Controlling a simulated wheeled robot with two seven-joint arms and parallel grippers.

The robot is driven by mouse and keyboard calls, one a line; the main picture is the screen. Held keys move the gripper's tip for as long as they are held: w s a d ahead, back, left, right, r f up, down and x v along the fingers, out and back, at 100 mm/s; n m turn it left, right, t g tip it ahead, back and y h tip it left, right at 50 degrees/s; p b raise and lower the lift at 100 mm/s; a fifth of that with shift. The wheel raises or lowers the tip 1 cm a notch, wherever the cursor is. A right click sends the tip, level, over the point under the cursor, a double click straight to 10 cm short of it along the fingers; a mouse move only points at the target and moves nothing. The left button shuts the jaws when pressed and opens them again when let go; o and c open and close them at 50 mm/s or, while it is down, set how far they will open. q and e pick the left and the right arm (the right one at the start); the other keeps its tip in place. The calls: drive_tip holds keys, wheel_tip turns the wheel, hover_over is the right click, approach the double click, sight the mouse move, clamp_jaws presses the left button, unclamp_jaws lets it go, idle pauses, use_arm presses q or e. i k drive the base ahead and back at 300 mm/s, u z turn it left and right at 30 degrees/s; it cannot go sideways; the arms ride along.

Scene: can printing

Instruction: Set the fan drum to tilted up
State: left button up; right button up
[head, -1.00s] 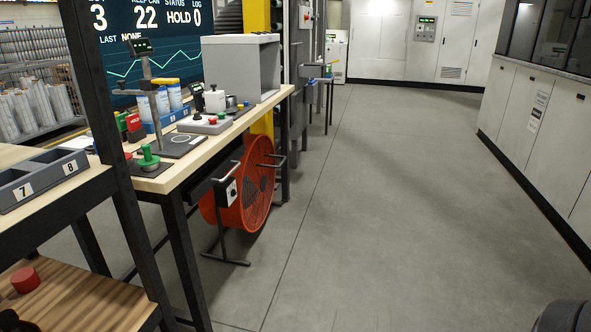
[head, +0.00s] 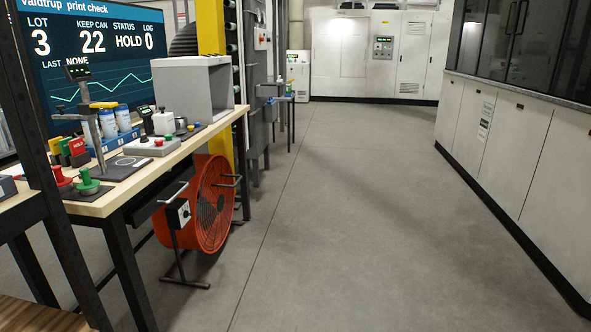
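The orange fan drum (head: 212,203) stands on the floor under the right end of the workbench, on a dark tubular stand (head: 185,272). Its round grille faces to the right, and the drum looks about upright; its exact tilt is hard to tell from here. A grey handle (head: 228,182) sticks out at its right side, and another bar (head: 175,192) shows at its left. A pale switch box with a dark knob (head: 180,214) sits on its left side. Neither of my grippers is in view.
The workbench (head: 150,180) holds a grey box, cans, a scale and red and green knobs. A dark post (head: 52,200) stands at the near left. White cabinets (head: 500,140) line the right. The grey floor (head: 350,230) between is clear.

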sight(208, 228)
drive_tip(key=z, duration=0.5)
drive_tip(key=i, duration=2.4)
drive_tip(key=u, duration=0.9)
drive_tip(key=i, duration=1.2)
drive_tip(key=u, duration=1.5)
drive_tip(key=i, duration=0.7)
drive_tip(key=u, duration=0.05)
